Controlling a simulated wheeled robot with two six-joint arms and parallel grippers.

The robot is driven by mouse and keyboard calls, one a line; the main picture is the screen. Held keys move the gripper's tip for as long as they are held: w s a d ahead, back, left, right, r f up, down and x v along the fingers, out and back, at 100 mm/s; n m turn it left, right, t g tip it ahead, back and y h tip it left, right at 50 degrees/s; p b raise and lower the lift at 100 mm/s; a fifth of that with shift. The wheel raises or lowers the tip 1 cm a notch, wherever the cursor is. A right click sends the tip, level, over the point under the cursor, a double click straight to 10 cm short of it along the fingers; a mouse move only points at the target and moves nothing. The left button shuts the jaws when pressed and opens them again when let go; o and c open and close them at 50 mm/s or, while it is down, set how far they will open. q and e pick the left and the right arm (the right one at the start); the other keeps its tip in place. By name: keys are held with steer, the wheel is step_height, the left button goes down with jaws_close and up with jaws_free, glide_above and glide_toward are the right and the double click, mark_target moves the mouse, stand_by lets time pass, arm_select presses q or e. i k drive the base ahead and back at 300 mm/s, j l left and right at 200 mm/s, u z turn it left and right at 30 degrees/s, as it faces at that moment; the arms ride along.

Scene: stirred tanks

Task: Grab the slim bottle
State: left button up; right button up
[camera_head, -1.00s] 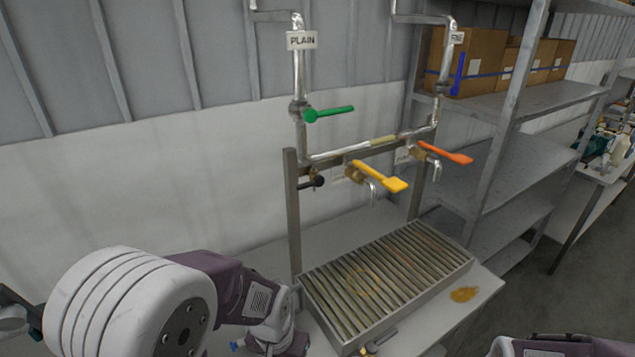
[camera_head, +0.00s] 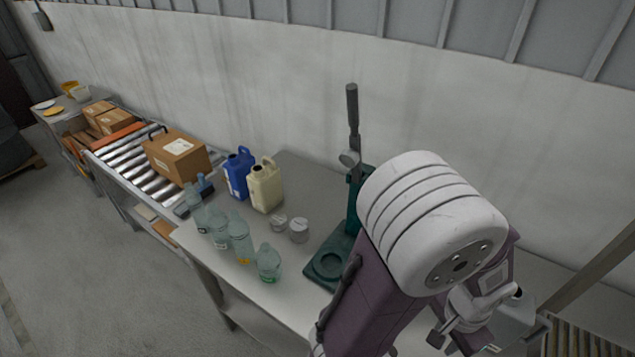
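Several clear greenish bottles stand upright in a row along the table's near left edge. The one at the far left end (camera_head: 195,208) looks the slimmest, with a narrow neck. Beside it are two more bottles (camera_head: 219,229) (camera_head: 240,239) and a short, rounder one (camera_head: 268,263). My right gripper is out of view.
A blue jug (camera_head: 238,174) and a cream jug (camera_head: 265,187) stand behind the bottles. Two small lidded jars (camera_head: 298,231) (camera_head: 278,223) and a green press (camera_head: 330,266) are to the right. A roller conveyor with a cardboard box (camera_head: 177,157) lies left. The floor in front is clear.

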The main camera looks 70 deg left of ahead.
mark_target(193, 200)
steer(key=u, duration=3.45)
steer(key=i+j+u, duration=0.1)
steer(key=i+j, duration=0.8)
steer(key=i+l, duration=0.4)
steer(key=l, duration=0.1)
